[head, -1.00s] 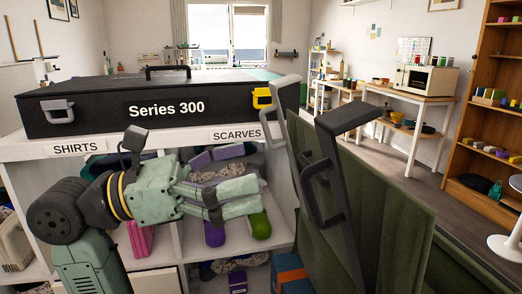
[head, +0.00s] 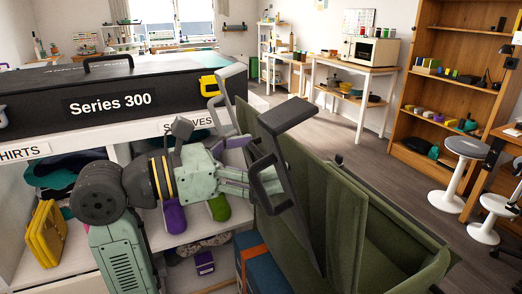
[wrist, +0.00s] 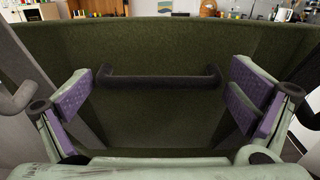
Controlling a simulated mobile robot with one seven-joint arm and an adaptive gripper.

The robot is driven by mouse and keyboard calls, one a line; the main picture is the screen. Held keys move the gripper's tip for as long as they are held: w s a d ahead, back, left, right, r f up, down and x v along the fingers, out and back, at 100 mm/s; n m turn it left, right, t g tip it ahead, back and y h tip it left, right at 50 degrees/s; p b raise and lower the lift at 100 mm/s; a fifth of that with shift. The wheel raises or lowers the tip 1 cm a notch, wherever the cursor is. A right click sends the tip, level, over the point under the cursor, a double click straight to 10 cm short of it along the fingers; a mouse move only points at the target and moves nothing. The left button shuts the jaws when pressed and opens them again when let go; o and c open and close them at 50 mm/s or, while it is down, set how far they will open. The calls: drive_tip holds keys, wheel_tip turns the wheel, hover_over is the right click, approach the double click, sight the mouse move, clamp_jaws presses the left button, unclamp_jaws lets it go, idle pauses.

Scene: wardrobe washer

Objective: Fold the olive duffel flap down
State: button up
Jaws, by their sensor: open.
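The olive duffel (head: 405,235) stands at the lower right of the head view, its open inside showing. An upright olive panel, seemingly its flap (head: 318,190), stands on its left side. The panel fills the middle of the wrist view (wrist: 175,125), with a black bar handle (wrist: 158,82) across it. My gripper (head: 250,185) reaches in from the left in the head view, its fingertips partly behind a dark grey bar with a loop handle. In the wrist view my purple-padded fingers (wrist: 165,97) are wide apart, one near each end of the handle. I cannot tell whether they touch it.
Dark grey bars (head: 292,185) with loop handles flank the panel close to my gripper. A black Series 300 case (head: 150,92) lies on the white shelf unit at left. Open floor (head: 370,155) lies beyond the duffel. White stools (head: 455,180) stand at right.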

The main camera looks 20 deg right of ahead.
drive_tip(key=c, duration=1.4)
drive_tip(key=shift+d, duration=0.15)
